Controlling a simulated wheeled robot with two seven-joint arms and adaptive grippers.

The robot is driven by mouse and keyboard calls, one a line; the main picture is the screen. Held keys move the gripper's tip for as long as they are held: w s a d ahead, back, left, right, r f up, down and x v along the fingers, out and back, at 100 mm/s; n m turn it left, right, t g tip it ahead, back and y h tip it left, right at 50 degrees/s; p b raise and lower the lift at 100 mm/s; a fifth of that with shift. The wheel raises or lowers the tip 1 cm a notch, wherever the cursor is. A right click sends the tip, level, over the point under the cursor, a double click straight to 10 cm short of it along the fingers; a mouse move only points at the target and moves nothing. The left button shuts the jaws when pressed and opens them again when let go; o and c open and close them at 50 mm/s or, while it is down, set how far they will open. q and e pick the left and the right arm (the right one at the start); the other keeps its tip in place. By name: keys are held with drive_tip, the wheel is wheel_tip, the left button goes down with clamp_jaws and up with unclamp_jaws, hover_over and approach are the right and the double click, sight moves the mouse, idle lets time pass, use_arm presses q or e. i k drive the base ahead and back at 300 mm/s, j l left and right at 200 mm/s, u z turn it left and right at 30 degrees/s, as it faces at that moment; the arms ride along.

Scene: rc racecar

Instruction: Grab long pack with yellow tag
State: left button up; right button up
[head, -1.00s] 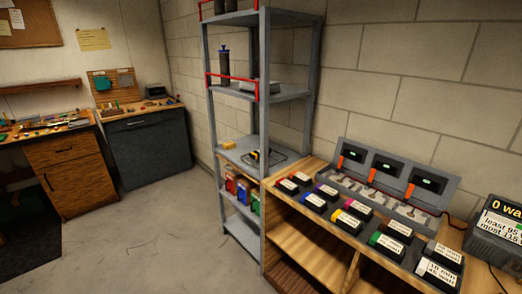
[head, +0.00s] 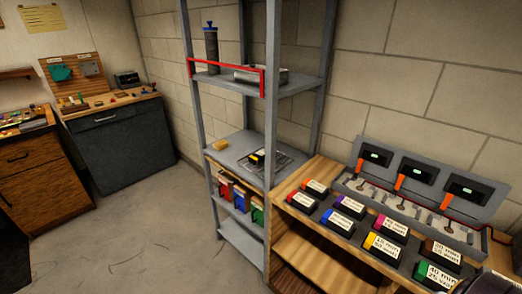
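Several dark packs with coloured tags and white printed labels lie in two rows on the wooden bench at the lower right of the head view. The pack with the yellow tag (head: 383,246) is in the front row, between the blue-tagged pack (head: 339,220) and the green-tagged pack (head: 438,276). A magenta-tagged pack (head: 393,229) lies just behind it. Its label is too small to read surely, and I cannot tell its length against the others.
A grey metal shelf rack (head: 272,130) stands left of the bench (head: 300,235). Chargers with dark screens (head: 421,174) sit behind the packs. A dark cabinet (head: 125,145) stands at the back left. The floor (head: 150,240) between is clear.

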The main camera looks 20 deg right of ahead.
sight(254, 159)
drive_tip(key=i+z, duration=0.3)
drive_tip(key=i+j+z, duration=0.1)
drive_tip(key=i+z, duration=0.55)
drive_tip(key=z, duration=0.15)
drive_tip(key=i+j+z, duration=0.1)
drive_tip(key=i+z, duration=0.2)
drive_tip(key=z, duration=0.2)
